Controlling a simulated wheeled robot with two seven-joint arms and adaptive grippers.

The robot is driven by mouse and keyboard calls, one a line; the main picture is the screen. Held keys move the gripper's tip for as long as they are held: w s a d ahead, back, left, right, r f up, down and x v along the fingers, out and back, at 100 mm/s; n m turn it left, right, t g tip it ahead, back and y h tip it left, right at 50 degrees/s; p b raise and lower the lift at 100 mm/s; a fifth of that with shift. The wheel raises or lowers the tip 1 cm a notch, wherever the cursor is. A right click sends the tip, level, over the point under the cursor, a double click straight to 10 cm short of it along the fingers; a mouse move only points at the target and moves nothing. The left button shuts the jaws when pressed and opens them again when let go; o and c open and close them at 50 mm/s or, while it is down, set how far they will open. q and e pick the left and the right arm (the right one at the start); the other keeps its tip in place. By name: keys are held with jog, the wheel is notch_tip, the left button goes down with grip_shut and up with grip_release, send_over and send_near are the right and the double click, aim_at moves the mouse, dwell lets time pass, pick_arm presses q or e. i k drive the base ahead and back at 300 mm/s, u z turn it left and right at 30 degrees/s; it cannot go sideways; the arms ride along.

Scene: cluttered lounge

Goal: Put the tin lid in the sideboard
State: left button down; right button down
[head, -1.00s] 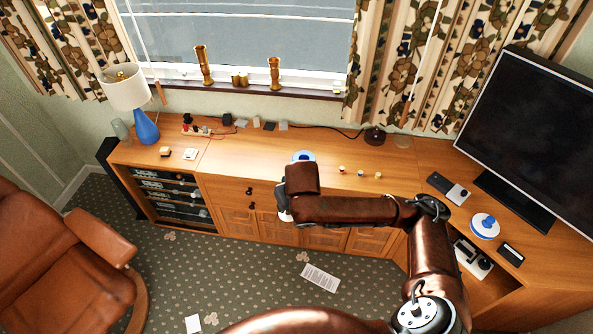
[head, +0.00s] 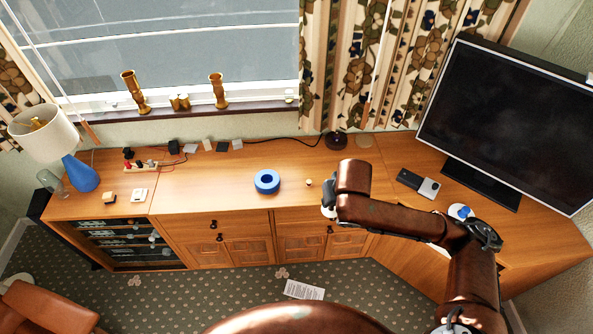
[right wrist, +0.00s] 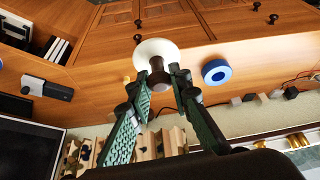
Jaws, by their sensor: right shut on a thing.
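The tin lid (right wrist: 148,50) is a pale disc with a brown knob. In the right wrist view my right gripper (right wrist: 158,78) is shut on its knob. In the head view only a pale sliver of the lid (head: 328,212) shows beside my right gripper (head: 335,206), whose fingers are mostly hidden by the wrist. The wooden sideboard (head: 215,225) runs along the wall under the window; its front also shows in the right wrist view (right wrist: 100,50). Its panelled doors and drawers with dark knobs look shut. The lid appears in front of the sideboard's middle. My left gripper is not in view.
A blue tape roll (head: 267,181) lies on the sideboard top, left of my right gripper. A blue lamp (head: 80,173) stands at the left end and a television (head: 510,120) at the right. A paper sheet (head: 304,290) lies on the carpet. Open shelves (head: 125,243) hold devices.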

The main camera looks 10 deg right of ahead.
aim_at(225, 187)
jog(key=z, duration=0.1)
jog(key=i, duration=0.6)
jog(key=u, duration=0.7)
jog(key=i, duration=0.65)
jog(key=u, duration=0.85)
